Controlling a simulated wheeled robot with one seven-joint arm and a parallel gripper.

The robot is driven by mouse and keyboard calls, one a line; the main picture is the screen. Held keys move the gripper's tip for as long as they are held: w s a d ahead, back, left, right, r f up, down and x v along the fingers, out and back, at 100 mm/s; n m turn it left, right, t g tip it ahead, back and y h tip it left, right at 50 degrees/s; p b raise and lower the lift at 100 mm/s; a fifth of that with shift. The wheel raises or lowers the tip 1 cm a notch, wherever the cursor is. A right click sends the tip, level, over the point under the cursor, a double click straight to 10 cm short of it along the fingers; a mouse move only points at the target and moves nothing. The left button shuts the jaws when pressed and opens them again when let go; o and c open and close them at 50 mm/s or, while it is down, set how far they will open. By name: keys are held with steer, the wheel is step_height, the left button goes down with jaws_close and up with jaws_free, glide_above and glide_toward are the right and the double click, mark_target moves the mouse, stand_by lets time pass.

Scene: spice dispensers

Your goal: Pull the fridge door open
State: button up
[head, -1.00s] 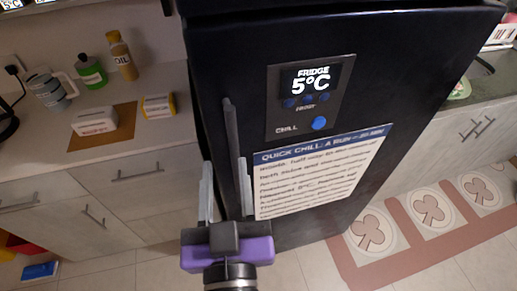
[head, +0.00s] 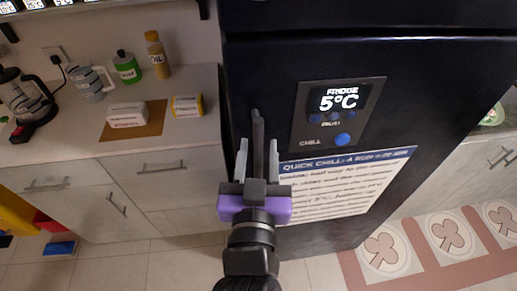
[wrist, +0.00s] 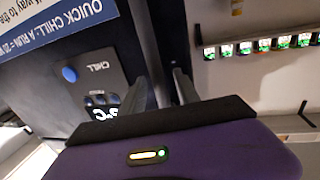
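The fridge (head: 420,100) is tall and dark, and its door looks shut. A panel (head: 338,112) reading 5°C and a white notice (head: 340,185) are on the door. The slim grey vertical handle (head: 257,125) is near the door's left edge. My purple and black gripper (head: 258,142) is open, its two pale fingers apart on either side of the handle's lower part. In the wrist view, the handle (wrist: 143,30) runs down between the fingers (wrist: 160,88). I cannot tell whether they touch it. The handle's lower end is hidden by my gripper.
At left, a counter (head: 75,152) with drawers holds a kettle (head: 25,95), a mug (head: 90,83), a green bottle (head: 126,67), an oil bottle (head: 156,55) and small boxes.

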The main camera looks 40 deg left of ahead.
jaws_close()
stand_by(1.4)
